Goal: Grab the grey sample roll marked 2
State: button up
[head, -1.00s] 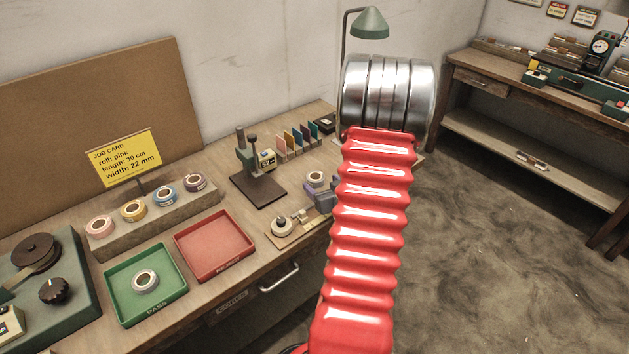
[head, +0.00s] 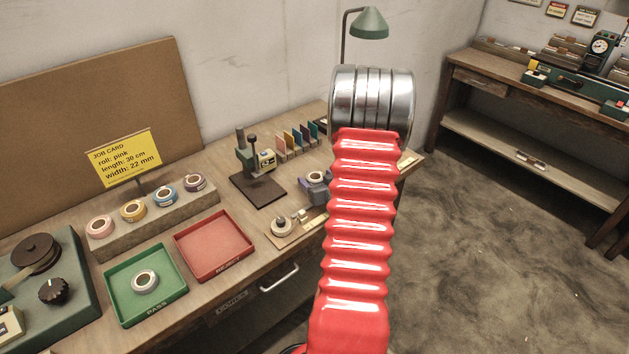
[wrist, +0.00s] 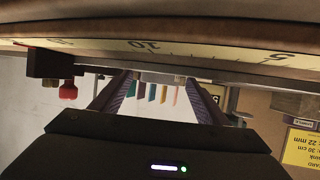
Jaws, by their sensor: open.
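A grey roll (head: 145,281) lies flat in the green tray marked PASS. Another greyish roll (head: 317,177) sits on a small purple-grey holder just left of my arm, and a pale roll (head: 281,227) is on a small wooden board at the bench's front edge. No number 2 can be read on any of them. My gripper's two dark fingers (wrist: 160,80) stand apart and empty in the wrist view, with coloured cards showing between them. In the head view my arm hides the fingers. No grey roll can be made out in the wrist view.
A rack (head: 150,222) holds several coloured rolls before the yellow job card (head: 124,157). A red tray (head: 214,247) and a green press (head: 257,170) stand on the bench. A numbered scale (wrist: 150,45) crosses the wrist view close up. Open floor lies right of my arm.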

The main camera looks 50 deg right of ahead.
jog(key=shift+c, duration=0.6)
jog(key=c, duration=1)
jog(key=shift+r, duration=0.2)
notch_tip(320, 180, up, 10)
jog(key=shift+f, duration=0.15)
dwell(0.5)
